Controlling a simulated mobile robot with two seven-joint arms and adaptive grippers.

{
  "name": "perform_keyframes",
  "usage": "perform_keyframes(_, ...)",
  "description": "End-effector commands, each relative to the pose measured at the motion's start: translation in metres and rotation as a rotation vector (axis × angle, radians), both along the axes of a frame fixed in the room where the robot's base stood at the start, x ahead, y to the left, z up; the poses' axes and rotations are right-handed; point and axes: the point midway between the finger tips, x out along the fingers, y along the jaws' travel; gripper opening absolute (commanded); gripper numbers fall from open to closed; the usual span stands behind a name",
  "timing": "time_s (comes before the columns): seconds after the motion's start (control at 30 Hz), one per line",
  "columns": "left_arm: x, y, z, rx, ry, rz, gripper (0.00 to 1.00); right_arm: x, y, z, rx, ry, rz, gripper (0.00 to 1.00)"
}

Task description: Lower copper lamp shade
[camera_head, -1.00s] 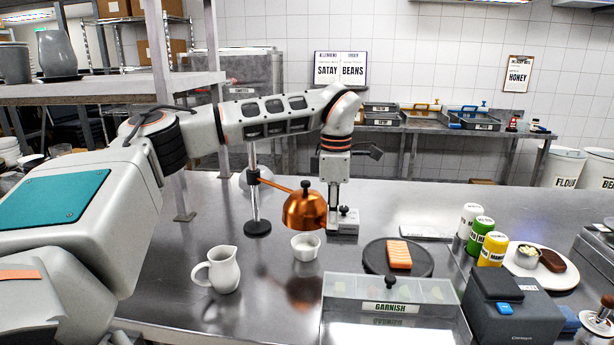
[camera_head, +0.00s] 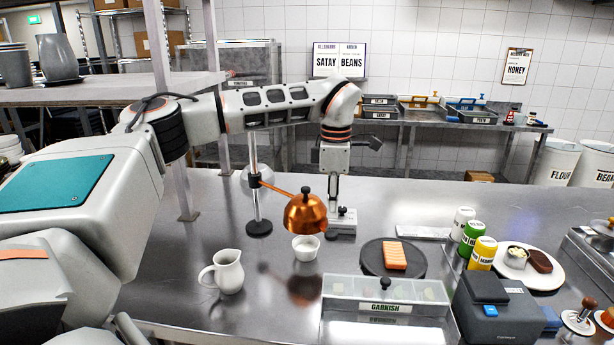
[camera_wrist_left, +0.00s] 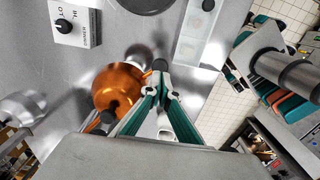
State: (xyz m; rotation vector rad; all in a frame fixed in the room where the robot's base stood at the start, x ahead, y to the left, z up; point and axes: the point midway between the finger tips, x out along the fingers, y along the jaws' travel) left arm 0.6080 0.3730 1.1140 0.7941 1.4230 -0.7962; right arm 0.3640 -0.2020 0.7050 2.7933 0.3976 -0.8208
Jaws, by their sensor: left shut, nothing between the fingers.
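The copper lamp shade (camera_head: 306,215) is a dome with a black knob on top. It hangs from a copper arm on a metal post with a black round base (camera_head: 259,228), above and slightly behind a small white bowl (camera_head: 306,248). My left gripper (camera_head: 333,204) is shut and empty, pointing down just right of the shade. In the left wrist view the shade (camera_wrist_left: 118,86) lies left of the shut fingertips (camera_wrist_left: 160,66), very close to them; I cannot tell whether they touch. My right gripper is not in view.
A knobbed box (camera_head: 342,224) stands behind the gripper. A white jug (camera_head: 228,271) is left of the bowl. A clear-lidded garnish container (camera_head: 385,306) is in front. A dark round board (camera_head: 380,270) with an orange block and several bottles lie right. Steel counter is bare left of the post.

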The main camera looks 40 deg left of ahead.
Motion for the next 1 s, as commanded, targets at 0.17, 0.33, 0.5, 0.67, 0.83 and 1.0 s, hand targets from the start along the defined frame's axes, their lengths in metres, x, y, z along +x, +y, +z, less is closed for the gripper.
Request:
perform_keyframes(0.17, 0.000, 0.000, 0.015, 0.000, -0.001, 0.000, 0.00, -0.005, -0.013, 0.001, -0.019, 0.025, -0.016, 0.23)
perform_keyframes(0.33, 0.001, 0.000, 0.025, -0.001, -0.003, 0.000, 0.00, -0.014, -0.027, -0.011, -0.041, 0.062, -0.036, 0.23)
perform_keyframes(0.5, 0.000, 0.000, 0.036, 0.000, -0.002, -0.001, 0.00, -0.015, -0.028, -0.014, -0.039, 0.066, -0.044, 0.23)
perform_keyframes(0.67, 0.000, 0.000, 0.043, 0.000, -0.002, 0.000, 0.00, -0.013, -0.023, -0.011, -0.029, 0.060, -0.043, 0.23)
perform_keyframes(0.83, 0.000, 0.000, 0.043, 0.000, -0.001, -0.001, 0.00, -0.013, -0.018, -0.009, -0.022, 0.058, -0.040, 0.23)
perform_keyframes(1.0, 0.000, 0.000, 0.043, 0.000, -0.001, 0.000, 0.00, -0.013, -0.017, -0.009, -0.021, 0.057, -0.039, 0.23)
